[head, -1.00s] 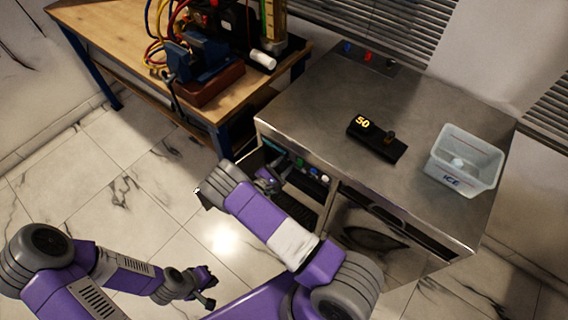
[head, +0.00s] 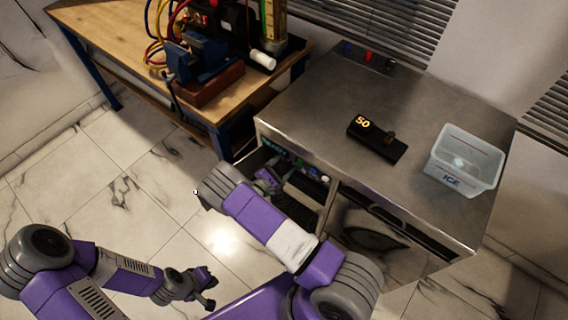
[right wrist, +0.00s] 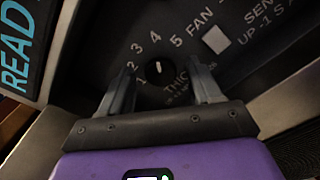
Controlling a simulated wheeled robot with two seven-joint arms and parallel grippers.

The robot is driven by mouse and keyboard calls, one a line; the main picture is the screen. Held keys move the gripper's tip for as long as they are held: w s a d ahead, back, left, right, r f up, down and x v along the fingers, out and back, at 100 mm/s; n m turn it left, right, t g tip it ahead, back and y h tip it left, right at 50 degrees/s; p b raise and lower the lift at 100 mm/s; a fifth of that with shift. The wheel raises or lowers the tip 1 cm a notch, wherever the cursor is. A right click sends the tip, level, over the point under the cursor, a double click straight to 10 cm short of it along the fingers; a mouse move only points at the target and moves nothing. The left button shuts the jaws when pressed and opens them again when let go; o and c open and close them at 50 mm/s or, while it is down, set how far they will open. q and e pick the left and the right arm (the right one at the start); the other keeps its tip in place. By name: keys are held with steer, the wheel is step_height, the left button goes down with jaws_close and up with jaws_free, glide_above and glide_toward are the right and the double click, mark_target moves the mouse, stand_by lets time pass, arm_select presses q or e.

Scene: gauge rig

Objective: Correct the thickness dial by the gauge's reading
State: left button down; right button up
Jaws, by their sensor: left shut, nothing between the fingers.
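The gauge (head: 376,141) is a black block on the metal counter; its lit display reads 50. The thickness dial (right wrist: 160,70) is a small black knob with a white mark, ringed by the numbers 1 to 5. The mark points up, close to the 4; part of the label is hidden. My right gripper (right wrist: 163,82) is open, one finger on each side of the dial; I cannot tell if they touch it. In the head view my right gripper (head: 268,180) is at the counter's front panel. My left gripper (head: 207,288) is shut and empty, low over the floor.
A clear ICE bin (head: 466,160) stands at the counter's right. Small coloured knobs (head: 368,57) sit at its back edge. A wooden bench (head: 115,38) with a blue vise (head: 197,57) and hoses stands at the left. The counter's (head: 310,100) left part is clear.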

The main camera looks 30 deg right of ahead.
steer(key=p+v, duration=0.1)
steer(key=v, duration=0.6)
steer(key=shift+a, duration=0.35)
steer(key=shift+s, duration=0.1)
